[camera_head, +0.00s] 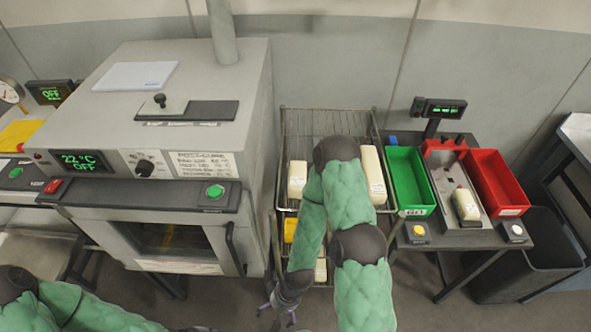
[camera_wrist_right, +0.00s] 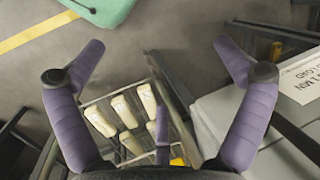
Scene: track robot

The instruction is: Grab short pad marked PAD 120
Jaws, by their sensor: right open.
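Several cream pads with small labels lie on a wire rack (camera_head: 328,121); the print is too small to read, so I cannot tell which is PAD 120. One pad (camera_head: 297,178) is on the rack's left, a longer one (camera_head: 372,174) on its right, and a short piece (camera_head: 321,270) shows lower down. My right arm hides the middle. In the right wrist view, pads (camera_wrist_right: 99,121) lie in the rack beyond the fingers. My right gripper (camera_wrist_right: 158,44) is open and empty; in the head view it (camera_head: 278,306) is low, by the rack's front left. My left gripper is out of view.
An oven (camera_head: 170,230) stands left of the rack. Right of it, a bench carries a green bin (camera_head: 408,178), a red bin (camera_head: 497,180) and a fixture holding another pad (camera_head: 466,205). A yellow item (camera_head: 290,229) lies on the rack. A dark bin (camera_head: 530,260) stands far right.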

